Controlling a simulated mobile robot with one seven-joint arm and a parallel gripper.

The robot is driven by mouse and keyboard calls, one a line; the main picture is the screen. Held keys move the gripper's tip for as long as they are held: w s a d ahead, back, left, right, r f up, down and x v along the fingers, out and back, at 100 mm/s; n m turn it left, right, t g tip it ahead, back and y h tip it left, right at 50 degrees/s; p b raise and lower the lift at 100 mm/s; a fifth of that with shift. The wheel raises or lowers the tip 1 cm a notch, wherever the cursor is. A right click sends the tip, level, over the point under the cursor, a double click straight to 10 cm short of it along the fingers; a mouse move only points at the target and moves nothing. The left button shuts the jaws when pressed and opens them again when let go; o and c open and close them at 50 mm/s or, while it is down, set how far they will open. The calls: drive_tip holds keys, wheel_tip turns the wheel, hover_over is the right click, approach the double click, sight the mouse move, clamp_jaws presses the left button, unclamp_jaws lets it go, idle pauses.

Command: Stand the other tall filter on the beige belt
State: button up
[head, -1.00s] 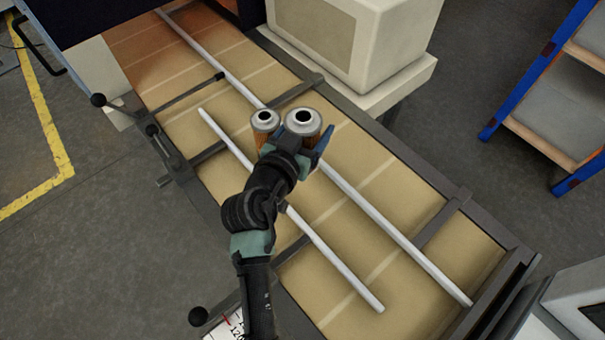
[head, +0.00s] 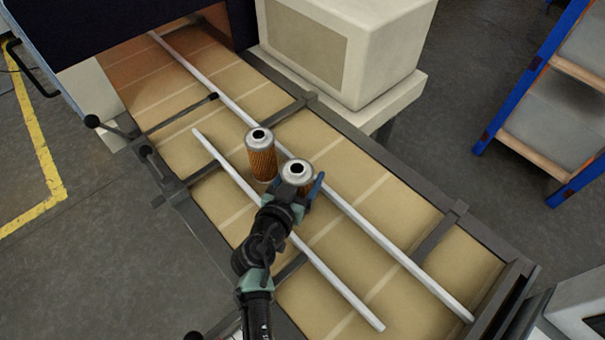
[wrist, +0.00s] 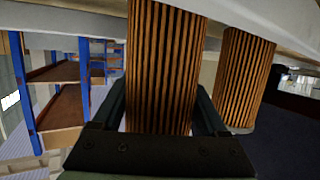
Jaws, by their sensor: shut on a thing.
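My gripper (head: 297,192) is shut on a tall filter (head: 298,172), with orange pleats and a silver cap with a dark hole. It is upright, over the beige belt (head: 345,245) between the two white rails; whether its base touches the belt is hidden. The other tall filter (head: 261,160) stands upright on the belt, just up-left of the held one, between the rails. In the wrist view the held filter's pleats (wrist: 162,65) fill the space between the fingers, and the other filter (wrist: 245,75) is to the right, a gap between them.
White rails (head: 385,250) (head: 290,235) run along the belt. Dark crossbars (head: 440,228) sit at its edges. A beige box-shaped machine (head: 350,50) stands beyond the belt, and a blue-framed shelf (head: 545,110) at the right. The belt's lower right is clear.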

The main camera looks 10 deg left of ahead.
drive_tip(key=shift+f, duration=0.2)
drive_tip(key=o, duration=1.4)
drive_tip(key=shift+c, duration=0.2)
drive_tip(key=shift+r, duration=0.1)
drive_tip(key=shift+r, duration=0.2)
drive_tip(key=shift+s, duration=0.3)
drive_tip(key=b+v, duration=0.1)
drive_tip(key=v, duration=1)
drive_tip(key=shift+s, duration=0.2)
drive_tip(key=shift+a, duration=0.1)
